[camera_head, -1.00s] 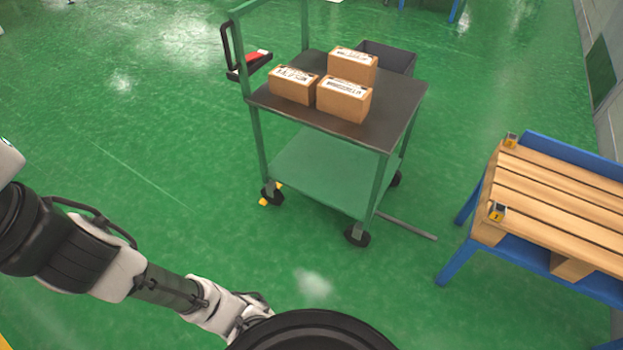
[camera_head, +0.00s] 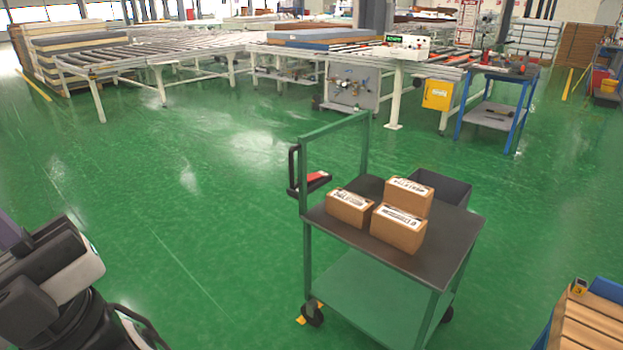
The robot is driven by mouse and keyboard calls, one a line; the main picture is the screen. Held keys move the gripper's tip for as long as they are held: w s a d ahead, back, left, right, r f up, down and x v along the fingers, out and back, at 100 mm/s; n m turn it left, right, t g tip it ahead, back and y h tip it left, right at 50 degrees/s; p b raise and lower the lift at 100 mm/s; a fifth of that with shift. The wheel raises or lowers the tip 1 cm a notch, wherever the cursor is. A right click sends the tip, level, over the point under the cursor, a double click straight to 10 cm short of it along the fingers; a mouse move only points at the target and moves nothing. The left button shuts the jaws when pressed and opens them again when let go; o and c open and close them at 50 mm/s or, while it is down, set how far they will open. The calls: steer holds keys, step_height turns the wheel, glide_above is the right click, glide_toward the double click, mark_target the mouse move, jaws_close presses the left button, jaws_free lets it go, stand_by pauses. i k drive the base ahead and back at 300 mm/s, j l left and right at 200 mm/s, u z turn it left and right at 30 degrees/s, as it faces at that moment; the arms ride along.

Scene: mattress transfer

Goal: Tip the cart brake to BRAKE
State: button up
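The green cart (camera_head: 333,132) stands right of centre in the head view, with a dark top shelf and a green lower shelf. Several cardboard boxes (camera_head: 398,228) sit on its top. A yellow piece (camera_head: 303,318), seemingly the brake pedal, shows at the black caster (camera_head: 313,314) on the cart's near left corner. It is small, and its tilt cannot be made out. A black holder with a red part (camera_head: 314,182) is fixed at the cart's handle side. My arm shows at the lower left; my gripper is out of the frame.
A dark grey bin (camera_head: 443,187) is at the cart's right side. A wooden pallet on a blue stand (camera_head: 588,325) is at the lower right. Roller conveyors (camera_head: 190,52) and a blue workbench (camera_head: 497,112) stand at the back. The green floor left of the cart is clear.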

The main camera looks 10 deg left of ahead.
mark_target(313, 177)
steer(key=i+j+z, duration=0.35)
steer(key=i+j, duration=0.55)
